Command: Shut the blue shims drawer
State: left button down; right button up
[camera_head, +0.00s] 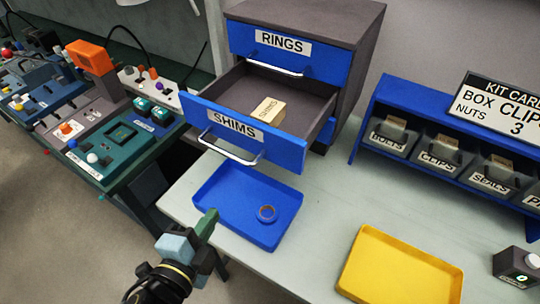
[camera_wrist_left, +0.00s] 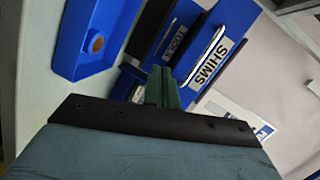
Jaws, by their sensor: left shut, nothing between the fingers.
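The blue shims drawer (camera_head: 285,147) is pulled well out of the grey cabinet, with a silver handle (camera_head: 230,150) on its front. A small tan box (camera_head: 268,110) labelled SHIMS lies inside it. My left gripper (camera_head: 210,219) is shut and empty, with green fingers pointing up. In the head view it shows over the near left edge of the blue tray, lower in the picture than the drawer front and apart from the handle. The left wrist view shows the SHIMS label (camera_wrist_left: 212,63) beyond the fingertips (camera_wrist_left: 163,77). My right gripper is not in view.
The RINGS drawer (camera_head: 325,65) above is shut. A blue tray (camera_head: 215,193) holding a small ring (camera_head: 266,213) stands below the open drawer. A yellow tray (camera_head: 400,270) and a rack of labelled bins (camera_head: 440,150) are to the right. Bare table lies between them.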

pick_arm(q)
jog(key=s+d+r+m+h, duration=0.4)
jog(key=d+r+m+h, duration=0.1)
jog(key=r+m, duration=0.15)
jog(key=p, duration=0.3)
send_near(280, 152)
jog(key=shift+n, duration=0.45)
jog(key=x, duration=0.6)
jog(key=shift+w+d, duration=0.3)
jog(key=shift+w, duration=0.1)
